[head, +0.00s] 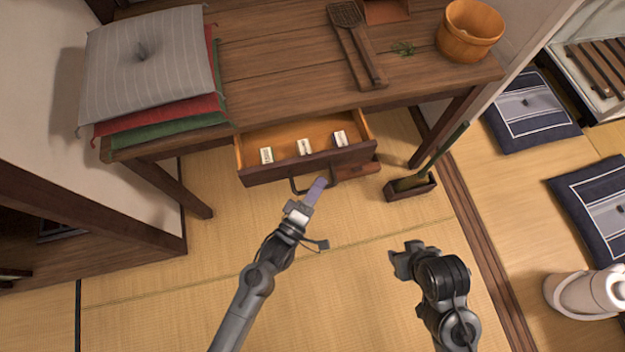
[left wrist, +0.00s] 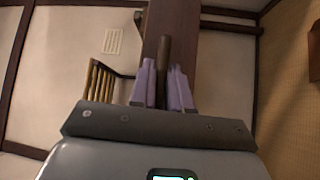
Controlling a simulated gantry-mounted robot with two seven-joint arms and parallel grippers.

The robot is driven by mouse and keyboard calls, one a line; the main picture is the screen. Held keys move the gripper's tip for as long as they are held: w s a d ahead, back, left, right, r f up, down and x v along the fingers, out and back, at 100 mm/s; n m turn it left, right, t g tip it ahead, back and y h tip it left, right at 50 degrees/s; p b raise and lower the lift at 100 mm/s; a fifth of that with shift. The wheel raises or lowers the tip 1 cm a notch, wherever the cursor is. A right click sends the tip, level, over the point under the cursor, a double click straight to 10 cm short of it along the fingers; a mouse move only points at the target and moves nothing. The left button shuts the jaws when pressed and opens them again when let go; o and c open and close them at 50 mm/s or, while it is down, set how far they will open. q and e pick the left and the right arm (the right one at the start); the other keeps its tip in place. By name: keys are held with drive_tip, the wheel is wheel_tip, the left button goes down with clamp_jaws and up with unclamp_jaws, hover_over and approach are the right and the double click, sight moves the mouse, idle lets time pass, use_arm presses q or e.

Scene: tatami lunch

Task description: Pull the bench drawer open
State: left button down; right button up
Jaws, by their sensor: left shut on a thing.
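The wooden bench drawer (head: 262,174) stands pulled out from under the bench (head: 270,88), with its inside showing. Several small pale boxes (head: 304,147) lie in it. A dark bar handle (head: 296,188) is on the drawer front. My left gripper (head: 318,186) is at the handle, its purple fingers shut on it. In the left wrist view the handle (left wrist: 163,55) runs between the two fingers (left wrist: 163,88), before the brown drawer front (left wrist: 180,25). My right gripper (head: 400,258) is apart from the drawer, over the tatami; its finger opening is unclear.
On the bench are stacked cushions (head: 150,65), a wooden grater (head: 348,15) and a wooden bucket (head: 468,33). A small box with a green-handled brush (head: 410,185) stands on the floor right of the drawer. The tatami (head: 345,265) in front is clear.

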use_arm(q)
drive_tip(key=c, duration=1.2)
unclamp_jaws()
drive_tip(key=shift+s, duration=0.1)
drive_tip(key=shift+a, duration=0.1)
drive_tip(key=p+v, duration=0.3)
drive_tip(key=v, duration=0.7)
drive_tip(key=shift+s+a, duration=0.2)
drive_tip(key=shift+s, duration=0.15)
drive_tip(key=shift+f, duration=0.15)
